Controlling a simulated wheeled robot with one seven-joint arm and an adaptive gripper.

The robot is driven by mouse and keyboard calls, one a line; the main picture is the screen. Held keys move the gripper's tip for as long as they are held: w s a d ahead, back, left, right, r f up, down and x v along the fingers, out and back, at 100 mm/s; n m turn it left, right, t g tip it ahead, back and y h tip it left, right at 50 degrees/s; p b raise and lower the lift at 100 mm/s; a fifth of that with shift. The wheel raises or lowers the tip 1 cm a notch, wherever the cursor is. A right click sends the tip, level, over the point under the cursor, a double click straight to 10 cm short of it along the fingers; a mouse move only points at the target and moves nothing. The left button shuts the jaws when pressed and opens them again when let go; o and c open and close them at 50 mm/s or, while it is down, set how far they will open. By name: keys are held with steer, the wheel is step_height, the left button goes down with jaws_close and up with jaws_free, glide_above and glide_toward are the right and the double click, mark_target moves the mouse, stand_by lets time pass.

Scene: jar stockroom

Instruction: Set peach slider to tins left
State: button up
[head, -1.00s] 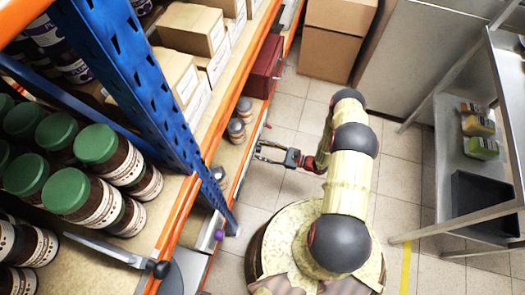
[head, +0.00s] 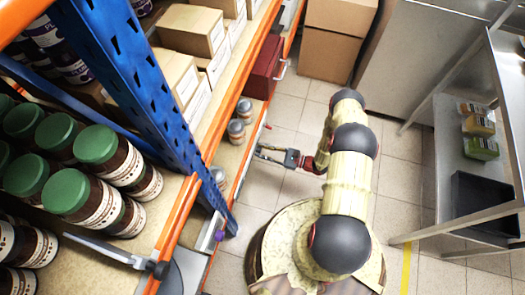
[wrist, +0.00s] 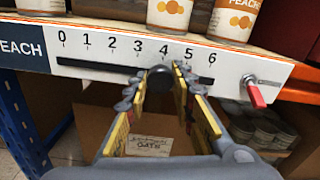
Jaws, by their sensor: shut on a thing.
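The peach slider's black knob (wrist: 160,77) stands close to the 4 on the scale strip (wrist: 110,52), which is numbered 0 to 6 above a dark slot. Part of a PEACH label (wrist: 22,48) shows at the strip's left end. My gripper (wrist: 163,84) is shut on the knob, with a finger on each side of it. In the head view my gripper (head: 262,152) is at the front edge of the shelf; the knob cannot be made out there. Tins with orange fruit labels (wrist: 170,13) stand on the shelf above the strip, partly cut off.
A red-handled lever (wrist: 256,94) sticks out right of the scale. A blue rack upright (head: 150,110) and a purple knob (head: 220,236) lie along the rack. A steel table (head: 450,165) stands right.

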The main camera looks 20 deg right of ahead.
jaws_close()
steer(key=s+a, duration=0.2)
steer(key=shift+s, duration=0.4)
steer(key=o, duration=1.1)
jaws_free()
steer(key=shift+c, duration=0.2)
glide_toward(252, 155)
steer(key=s+d, duration=0.1)
steer(key=s+d+f, duration=0.1)
steer(key=d, duration=0.1)
steer(key=s+d, duration=0.1)
steer(key=d, duration=0.1)
steer(key=shift+f, duration=0.25)
